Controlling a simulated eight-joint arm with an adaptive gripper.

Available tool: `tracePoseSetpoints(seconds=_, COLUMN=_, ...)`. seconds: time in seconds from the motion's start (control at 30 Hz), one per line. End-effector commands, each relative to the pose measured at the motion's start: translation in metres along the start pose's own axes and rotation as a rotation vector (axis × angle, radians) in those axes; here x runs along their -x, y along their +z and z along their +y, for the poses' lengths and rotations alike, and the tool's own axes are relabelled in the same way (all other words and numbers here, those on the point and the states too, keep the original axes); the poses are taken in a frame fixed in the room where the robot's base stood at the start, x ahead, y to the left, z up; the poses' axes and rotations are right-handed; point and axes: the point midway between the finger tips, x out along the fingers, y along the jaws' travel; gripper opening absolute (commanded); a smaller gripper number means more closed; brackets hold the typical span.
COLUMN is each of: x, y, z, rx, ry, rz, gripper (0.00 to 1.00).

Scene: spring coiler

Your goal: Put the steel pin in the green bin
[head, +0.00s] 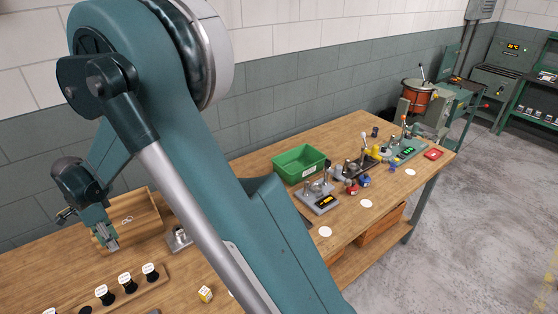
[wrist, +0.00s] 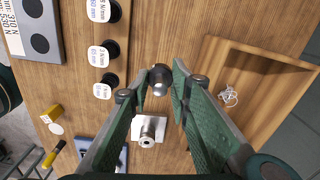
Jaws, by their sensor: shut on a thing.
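My gripper (head: 110,242) is over the left part of the bench, by the wooden tray. In the wrist view its fingers (wrist: 161,76) are closed on a short, dark, round piece with a shiny end, which I take to be the steel pin (wrist: 159,88). The fingers hide part of it. The green bin (head: 305,173) stands on the bench, right of my arm in the head view and well away from the gripper. It is out of the wrist view.
A wooden tray (wrist: 238,128) holding a small white coil lies beside the gripper. A steel post on a square plate (wrist: 148,132) stands close by. A rack with several black-and-white spools (wrist: 104,50) is at the left. A small fixture (head: 318,198) stands in front of the bin.

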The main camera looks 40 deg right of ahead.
Motion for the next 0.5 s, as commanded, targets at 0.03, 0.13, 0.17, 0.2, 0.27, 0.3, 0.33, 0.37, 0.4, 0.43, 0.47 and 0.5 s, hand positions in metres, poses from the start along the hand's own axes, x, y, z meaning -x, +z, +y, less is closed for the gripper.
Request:
tracePoseSetpoints(seconds=0.03, x=0.007, y=0.0, z=0.0, rx=0.0, ry=0.0, rz=0.0, gripper=0.06)
tracePoseSetpoints(seconds=0.13, x=0.021, y=0.0, z=0.001, rx=0.0, ry=0.0, rz=0.0, gripper=0.06)
tracePoseSetpoints(seconds=0.17, x=0.025, y=0.0, z=0.001, rx=0.0, ry=0.0, rz=0.0, gripper=0.06)
tracePoseSetpoints(seconds=0.2, x=0.031, y=0.0, z=0.001, rx=0.0, ry=0.0, rz=0.0, gripper=0.06)
tracePoseSetpoints(seconds=0.27, x=0.041, y=0.0, z=0.001, rx=0.0, ry=0.0, rz=0.0, gripper=0.06)
tracePoseSetpoints(seconds=0.3, x=0.045, y=-0.002, z=0.0, rx=-0.003, ry=0.0, rz=0.0, gripper=0.06)
tracePoseSetpoints(seconds=0.33, x=0.043, y=-0.008, z=-0.003, rx=-0.015, ry=0.0, rz=0.0, gripper=0.06)
tracePoseSetpoints(seconds=0.37, x=0.043, y=-0.013, z=-0.006, rx=-0.025, ry=0.0, rz=0.0, gripper=0.06)
tracePoseSetpoints(seconds=0.4, x=0.043, y=-0.019, z=-0.009, rx=-0.037, ry=0.0, rz=0.0, gripper=0.06)
tracePoseSetpoints(seconds=0.43, x=0.043, y=-0.023, z=-0.011, rx=-0.047, ry=0.0, rz=0.0, gripper=0.06)
tracePoseSetpoints(seconds=0.47, x=0.043, y=-0.028, z=-0.013, rx=-0.056, ry=0.0, rz=0.0, gripper=0.06)
tracePoseSetpoints(seconds=0.5, x=0.043, y=-0.035, z=-0.017, rx=-0.07, ry=0.0, rz=0.0, gripper=0.06)
